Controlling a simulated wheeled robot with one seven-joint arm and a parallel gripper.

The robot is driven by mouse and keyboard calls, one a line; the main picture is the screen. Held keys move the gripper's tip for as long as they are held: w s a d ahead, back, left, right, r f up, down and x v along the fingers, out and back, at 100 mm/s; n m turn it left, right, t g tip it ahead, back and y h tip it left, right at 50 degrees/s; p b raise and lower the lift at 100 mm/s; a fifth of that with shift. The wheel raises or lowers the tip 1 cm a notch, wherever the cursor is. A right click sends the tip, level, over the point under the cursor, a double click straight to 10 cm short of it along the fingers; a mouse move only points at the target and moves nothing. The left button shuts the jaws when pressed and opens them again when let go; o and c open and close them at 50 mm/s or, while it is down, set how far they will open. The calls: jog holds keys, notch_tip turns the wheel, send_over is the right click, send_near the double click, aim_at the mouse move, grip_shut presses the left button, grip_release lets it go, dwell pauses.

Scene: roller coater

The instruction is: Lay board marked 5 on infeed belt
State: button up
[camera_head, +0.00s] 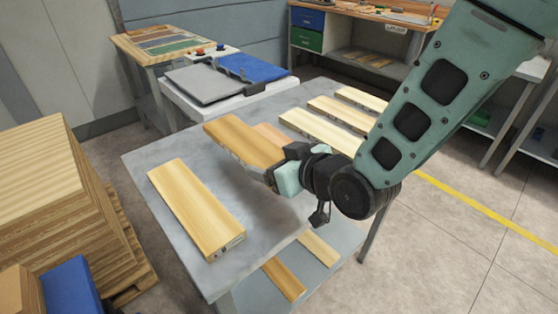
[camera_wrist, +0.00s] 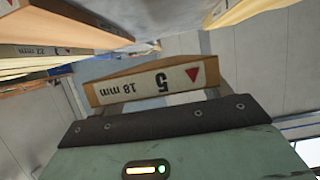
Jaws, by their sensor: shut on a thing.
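My gripper (camera_head: 274,172) is shut on the near end of a wooden board (camera_head: 238,140) and holds it over the grey table. In the wrist view the end of this held board (camera_wrist: 145,82) carries a label reading 5 and 18 mm with a red triangle. The board points away to the back left and looks raised above the tabletop. The infeed belt is not clearly marked; a low white unit with a grey flat top (camera_head: 205,84) and a blue top (camera_head: 252,68) stands behind the table and may include it.
The grey table (camera_head: 150,160) bears a loose board (camera_head: 198,208) at left and several boards (camera_head: 322,128) at back right. More boards (camera_head: 283,278) lie on its lower shelf. A tall board stack (camera_head: 50,190) stands at left. A workbench (camera_head: 365,30) is behind.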

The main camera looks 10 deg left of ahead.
aim_at(275, 195)
jog(key=shift+f, duration=3.55)
jog(key=shift+f, duration=0.2)
jog(key=o, duration=0.9)
jog(key=shift+c, duration=0.2)
